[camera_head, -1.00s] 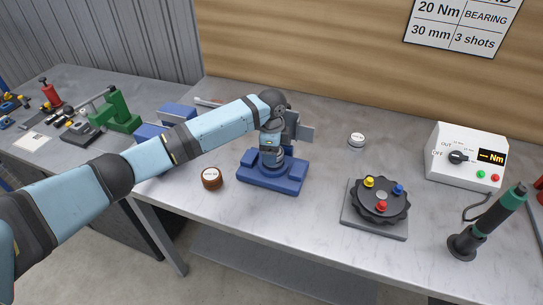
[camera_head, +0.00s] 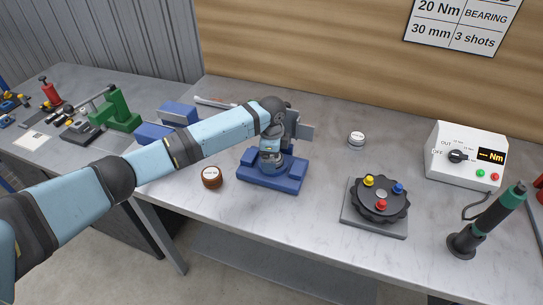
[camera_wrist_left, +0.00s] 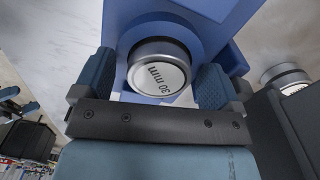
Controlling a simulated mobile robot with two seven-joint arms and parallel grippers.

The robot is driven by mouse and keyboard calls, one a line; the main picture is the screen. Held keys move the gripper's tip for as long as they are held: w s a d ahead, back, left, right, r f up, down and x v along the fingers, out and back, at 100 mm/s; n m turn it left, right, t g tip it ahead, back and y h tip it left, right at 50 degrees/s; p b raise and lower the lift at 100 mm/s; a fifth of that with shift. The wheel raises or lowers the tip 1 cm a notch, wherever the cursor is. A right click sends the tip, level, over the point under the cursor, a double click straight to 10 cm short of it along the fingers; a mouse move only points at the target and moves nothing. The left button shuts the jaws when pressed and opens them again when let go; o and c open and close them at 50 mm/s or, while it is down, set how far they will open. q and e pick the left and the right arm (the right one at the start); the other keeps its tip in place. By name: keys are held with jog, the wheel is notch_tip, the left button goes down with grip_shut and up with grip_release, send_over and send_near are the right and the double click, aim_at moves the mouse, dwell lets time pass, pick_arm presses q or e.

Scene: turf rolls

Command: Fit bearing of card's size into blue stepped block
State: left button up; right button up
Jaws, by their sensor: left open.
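The card (camera_head: 463,25) on the back wall reads 20 Nm, bearing 30 mm, 3 shots. The blue stepped block (camera_head: 285,183) stands on the bench below my left gripper (camera_head: 271,160). In the left wrist view, a silver bearing marked "30 mm" (camera_wrist_left: 160,72) sits at the round opening of the blue block (camera_wrist_left: 190,22). My left gripper (camera_wrist_left: 156,85) is open, its two blue fingers on either side of the bearing with gaps visible. How deep the bearing sits cannot be told. My right gripper is not in view.
A brown-sided round part (camera_head: 212,177) lies left of the block, and a silver one (camera_head: 357,139) lies to its right. A black knobbed wheel (camera_head: 380,199), a torque box (camera_head: 467,156) and a green-handled driver (camera_head: 488,222) stand further right. The bench front is clear.

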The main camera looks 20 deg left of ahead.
pick_arm(q)
notch_tip(320, 180, up, 12)
jog(key=shift+b, duration=0.35)
jog(key=s+d+f+n+h, duration=0.1)
jog(key=s+d+f, duration=0.1)
jog(key=s+f, duration=0.2)
jog(key=s+d+f+n+t+h, duration=0.1)
jog(key=s+f, duration=0.3)
jog(key=s, duration=0.5)
jog(key=s+d+f+n, duration=0.2)
jog(key=s+d+f, duration=0.1)
jog(key=s+f, duration=0.2)
jog(key=shift+s+d+n+t+h, duration=0.15)
jog(key=shift+s+n+t+h, duration=0.2)
jog(key=shift+s, duration=0.5)
jog(key=s+a+n+t+y, duration=0.1)
jog(key=s+a+n, duration=0.5)
jog(key=s, duration=0.5)
jog(key=s+a+n+t+y, duration=0.15)
jog(key=s+a+n, duration=0.25)
jog(key=s+a, duration=0.5)
jog(key=w+d+f+m+t+h+p, duration=0.1)
jog(key=w+d+f+t+h+p, duration=0.2)
jog(key=w+d+f+t+p, duration=0.2)
jog(key=d+f+t, duration=0.1)
jog(key=d+f, duration=0.2)
jog(key=shift+d+t, duration=0.4)
